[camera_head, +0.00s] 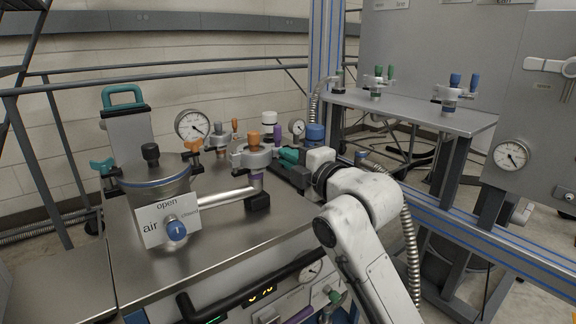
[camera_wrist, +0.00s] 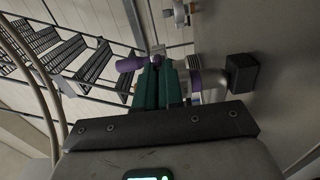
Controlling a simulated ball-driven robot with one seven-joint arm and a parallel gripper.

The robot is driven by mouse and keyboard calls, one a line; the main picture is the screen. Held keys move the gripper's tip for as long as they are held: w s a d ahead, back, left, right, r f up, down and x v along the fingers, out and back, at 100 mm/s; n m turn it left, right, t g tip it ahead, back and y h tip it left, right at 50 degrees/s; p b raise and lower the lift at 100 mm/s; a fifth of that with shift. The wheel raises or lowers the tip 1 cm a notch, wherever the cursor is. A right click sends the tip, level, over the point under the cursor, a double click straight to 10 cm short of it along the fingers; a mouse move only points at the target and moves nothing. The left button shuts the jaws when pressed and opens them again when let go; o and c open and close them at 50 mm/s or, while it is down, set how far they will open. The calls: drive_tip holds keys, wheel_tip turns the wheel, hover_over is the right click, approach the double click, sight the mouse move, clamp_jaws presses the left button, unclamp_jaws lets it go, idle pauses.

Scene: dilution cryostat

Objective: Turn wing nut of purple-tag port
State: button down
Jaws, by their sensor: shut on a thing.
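A purple wing nut (camera_head: 278,137) sticks up behind my gripper fingers. In the wrist view the purple wing (camera_wrist: 130,64) reaches out left of the fingertips. My gripper (camera_head: 287,155), with teal fingers, is beside the port, shut on the wing nut. The fingers (camera_wrist: 160,65) hide the gripped part.
Gauges (camera_head: 193,127), teal and orange knobs and a blue-capped part (camera_head: 316,132) crowd the bench back. The front bench top (camera_head: 225,245) is clear.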

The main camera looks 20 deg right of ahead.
drive_tip(key=shift+d+f, duration=0.15)
drive_tip(key=shift+d, duration=0.1)
idle(0.3)
drive_tip(key=c, duration=1.5)
unclamp_jaws()
drive_tip(key=shift+o, duration=1.2)
drive_tip(key=shift+a, duration=0.1)
drive_tip(key=shift+s, duration=0.1)
drive_tip(key=p+v, duration=0.1)
drive_tip(key=v, duration=0.9)
drive_tip(key=shift+s, duration=0.25)
drive_tip(key=shift+o, duration=0.4)
